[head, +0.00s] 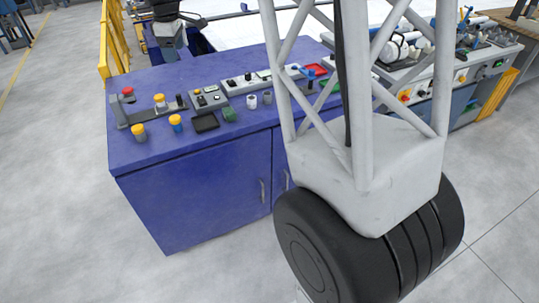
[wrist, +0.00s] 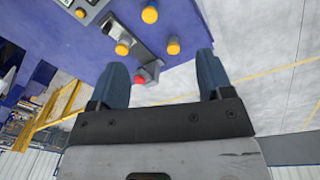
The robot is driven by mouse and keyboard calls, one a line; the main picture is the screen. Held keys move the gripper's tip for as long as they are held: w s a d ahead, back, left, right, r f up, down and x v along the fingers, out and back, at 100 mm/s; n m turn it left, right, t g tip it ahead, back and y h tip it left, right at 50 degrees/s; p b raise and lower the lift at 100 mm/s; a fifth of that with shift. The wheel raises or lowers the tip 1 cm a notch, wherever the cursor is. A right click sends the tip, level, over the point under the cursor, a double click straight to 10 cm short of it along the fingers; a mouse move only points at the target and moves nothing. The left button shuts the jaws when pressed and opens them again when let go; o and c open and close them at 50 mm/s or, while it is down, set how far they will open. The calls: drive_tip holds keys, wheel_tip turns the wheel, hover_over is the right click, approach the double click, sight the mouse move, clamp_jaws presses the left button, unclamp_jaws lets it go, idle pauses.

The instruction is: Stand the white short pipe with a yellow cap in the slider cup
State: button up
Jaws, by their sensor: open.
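Three yellow tops show on the blue bench. One sits on a pale grey short body (head: 138,137) near the front left corner; it looks most like the white short pipe, and its yellow cap (wrist: 173,46) shows in the wrist view. A second is on a blue body (head: 176,127). The third (head: 160,98) is at the grey slider-like fixture (head: 139,120) with a red knob; whether it covers the slider cup I cannot tell. My gripper (wrist: 162,60) is open and empty, its dark blue fingers apart. The caps appear beyond the fingertips, apart from them.
The bench top (head: 180,150) is clear along its front edge. A black tray (head: 205,122), a green block (head: 229,115), a white cup (head: 251,101) and grey control boxes (head: 208,97) stand right of the caps. A yellow railing (head: 111,40) rises behind the bench.

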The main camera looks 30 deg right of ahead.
drive_tip(key=s+d+r+m, duration=0.1)
drive_tip(key=s+r, duration=0.1)
drive_tip(key=s, duration=0.4)
drive_tip(key=s+d+r+m, duration=0.2)
drive_tip(key=s, duration=0.3)
drive_tip(key=s+d+f+m, duration=0.1)
drive_tip(key=s+f+m, duration=0.1)
drive_tip(key=s, duration=1)
drive_tip(key=s+d+f+m+t, duration=0.1)
drive_tip(key=s+f+m, duration=0.2)
drive_tip(key=s, duration=1)
drive_tip(key=s+d+f+m, duration=0.2)
drive_tip(key=s+m, duration=0.3)
drive_tip(key=s, duration=0.8)
drive_tip(key=shift+f+t, duration=0.2)
drive_tip(key=shift+t, duration=0.1)
